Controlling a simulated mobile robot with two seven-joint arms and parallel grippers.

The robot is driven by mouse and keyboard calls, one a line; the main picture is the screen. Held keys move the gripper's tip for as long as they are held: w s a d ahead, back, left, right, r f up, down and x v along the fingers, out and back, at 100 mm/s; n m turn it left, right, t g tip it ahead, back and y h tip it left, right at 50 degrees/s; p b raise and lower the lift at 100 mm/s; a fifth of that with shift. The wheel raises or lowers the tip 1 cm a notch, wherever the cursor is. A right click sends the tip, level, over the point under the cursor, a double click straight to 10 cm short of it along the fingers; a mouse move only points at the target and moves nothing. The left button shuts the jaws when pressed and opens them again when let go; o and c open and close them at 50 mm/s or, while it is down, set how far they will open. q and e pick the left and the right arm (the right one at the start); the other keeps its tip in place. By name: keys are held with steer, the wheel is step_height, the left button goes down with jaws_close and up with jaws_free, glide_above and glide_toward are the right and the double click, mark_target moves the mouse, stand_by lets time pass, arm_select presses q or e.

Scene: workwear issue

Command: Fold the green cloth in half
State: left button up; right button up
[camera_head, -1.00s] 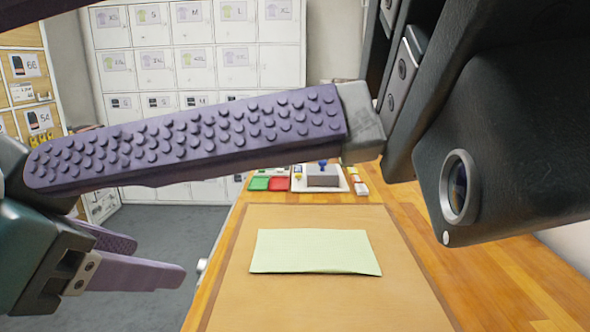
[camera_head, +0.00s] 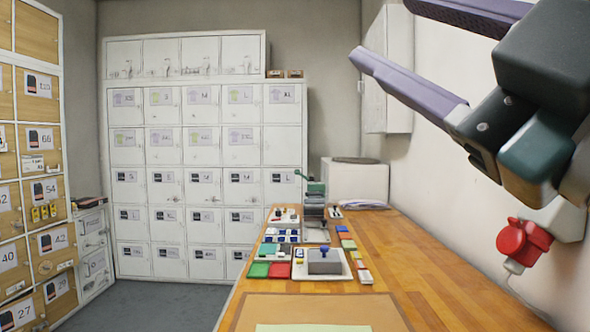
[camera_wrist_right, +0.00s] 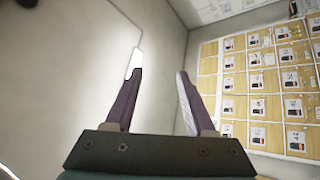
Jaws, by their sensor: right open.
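The pale green cloth (camera_head: 320,328) shows only as a thin strip at the bottom edge of the head view, lying on the brown mat (camera_head: 320,306). The rest of it is cut off, so I cannot tell its present shape. My right gripper (camera_head: 385,30) is raised at the upper right of the head view, well above the table and away from the cloth. Its purple fingers are apart and empty, as the right wrist view (camera_wrist_right: 160,73) also shows. My left gripper is out of view.
On the wooden table (camera_head: 440,290), a white tray (camera_head: 340,271) with a grey block, a green pad (camera_head: 258,270) and a red pad (camera_head: 280,270) stand beyond the mat. A red socket (camera_head: 524,240) is on the right wall. White lockers (camera_head: 180,260) stand at the back.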

steer(key=d+f+m+g+h+p, duration=0.1)
steer(key=d+f+m+g+h, duration=0.4)
steer(key=f, duration=0.4)
steer(key=d+f+m+g+h, duration=0.2)
steer(key=d+f+m+h, duration=0.4)
steer(key=f, duration=0.4)
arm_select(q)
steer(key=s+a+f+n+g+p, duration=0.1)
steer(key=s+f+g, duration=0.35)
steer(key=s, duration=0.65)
arm_select(e)
steer(key=s+f+m+g, duration=0.4)
steer(key=s+f+g, duration=0.6)
steer(key=s+f, duration=0.5)
arm_select(q)
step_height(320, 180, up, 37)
steer(key=p, duration=3.8)
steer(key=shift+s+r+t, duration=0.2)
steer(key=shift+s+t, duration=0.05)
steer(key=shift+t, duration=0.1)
arm_select(e)
steer(key=s+r, duration=0.1)
steer(key=r, duration=1.8)
steer(key=s+r+g, duration=0.1)
steer(key=s+r, duration=0.1)
steer(key=r, duration=1.7)
steer(key=shift+s+a+r, duration=0.15)
steer(key=shift+s+r, duration=0.05)
steer(key=shift+s, duration=0.1)
